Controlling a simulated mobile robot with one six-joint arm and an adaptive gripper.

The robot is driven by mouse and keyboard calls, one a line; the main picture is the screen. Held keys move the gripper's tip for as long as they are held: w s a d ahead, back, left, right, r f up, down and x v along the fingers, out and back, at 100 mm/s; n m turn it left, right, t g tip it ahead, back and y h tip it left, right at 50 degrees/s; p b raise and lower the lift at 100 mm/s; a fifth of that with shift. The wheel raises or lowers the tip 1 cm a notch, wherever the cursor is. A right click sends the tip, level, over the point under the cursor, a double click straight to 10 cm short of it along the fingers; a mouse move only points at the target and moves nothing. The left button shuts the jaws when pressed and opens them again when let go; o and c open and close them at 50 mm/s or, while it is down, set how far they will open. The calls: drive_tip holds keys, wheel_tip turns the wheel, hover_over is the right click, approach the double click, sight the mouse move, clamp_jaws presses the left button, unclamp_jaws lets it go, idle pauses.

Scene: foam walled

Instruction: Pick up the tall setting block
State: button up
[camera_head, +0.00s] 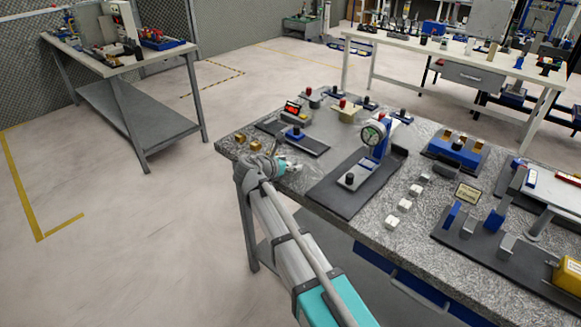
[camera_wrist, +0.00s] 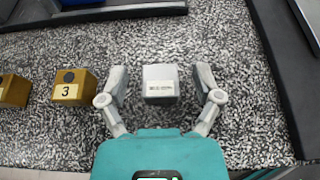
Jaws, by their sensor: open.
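A pale grey block (camera_wrist: 160,84) with a small printed label stands on the speckled grey worktop in the wrist view. It lies between the two fingers of my gripper (camera_wrist: 161,80), with a gap on each side. My gripper is open and holds nothing. In the head view my gripper (camera_head: 280,164) is at the near left part of the speckled bench (camera_head: 446,186). There the arm and fingers largely hide the spot, and I cannot make out the block clearly. The wrist view looks down, so the block's height is hard to judge.
A brass block marked 3 (camera_wrist: 73,87) stands left of my gripper, with another brass block (camera_wrist: 14,90) beyond it. A dark plate edge (camera_wrist: 285,75) runs along the right. A dark fixture (camera_wrist: 120,13) lies ahead. A dial gauge (camera_head: 373,133) stands on a dark base.

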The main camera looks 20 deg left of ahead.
idle(0.4)
clamp_jaws()
